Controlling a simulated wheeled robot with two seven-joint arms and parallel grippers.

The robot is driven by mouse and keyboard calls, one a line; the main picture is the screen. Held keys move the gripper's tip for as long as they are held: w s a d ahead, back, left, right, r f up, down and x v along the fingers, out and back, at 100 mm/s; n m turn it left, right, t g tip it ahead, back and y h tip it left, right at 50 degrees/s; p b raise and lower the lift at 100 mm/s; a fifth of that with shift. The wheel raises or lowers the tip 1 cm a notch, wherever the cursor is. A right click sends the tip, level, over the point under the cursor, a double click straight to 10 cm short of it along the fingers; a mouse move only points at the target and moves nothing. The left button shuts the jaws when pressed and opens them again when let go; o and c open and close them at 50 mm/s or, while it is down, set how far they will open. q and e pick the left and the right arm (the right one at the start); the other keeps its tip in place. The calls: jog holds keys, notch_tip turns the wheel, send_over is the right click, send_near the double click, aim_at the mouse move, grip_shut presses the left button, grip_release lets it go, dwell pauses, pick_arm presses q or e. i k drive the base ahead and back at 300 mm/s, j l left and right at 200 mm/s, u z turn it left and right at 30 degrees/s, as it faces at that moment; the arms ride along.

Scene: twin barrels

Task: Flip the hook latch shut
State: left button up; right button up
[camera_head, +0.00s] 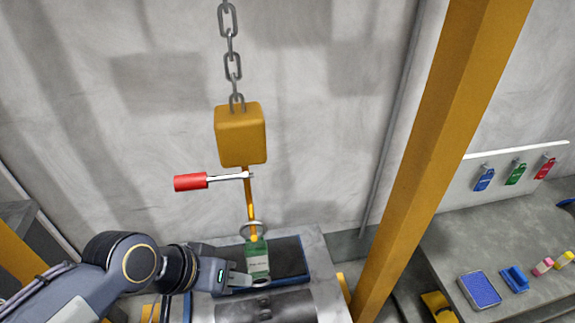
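A yellow block (240,135) hangs from a grey chain (232,66). A lever with a red grip (190,182) and a pale rod sticks out to the left from the shank, roughly level. I cannot tell which of these parts is the hook latch. A green tag-like piece (257,258) is below the ring. My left gripper (250,281) points right, its fingertips beside the lower end of the green piece. I cannot tell whether it grips it. My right gripper is out of view.
A grey bench with a dark blue pad (291,258) and a metal cylinder (265,309) lies under the hanging parts. A yellow post (435,150) stands to the right. Beyond it, a side table (510,240) holds blue items, with several coloured tags hanging above.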

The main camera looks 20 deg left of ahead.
aim_at(195, 181)
jog(key=u, duration=1.25)
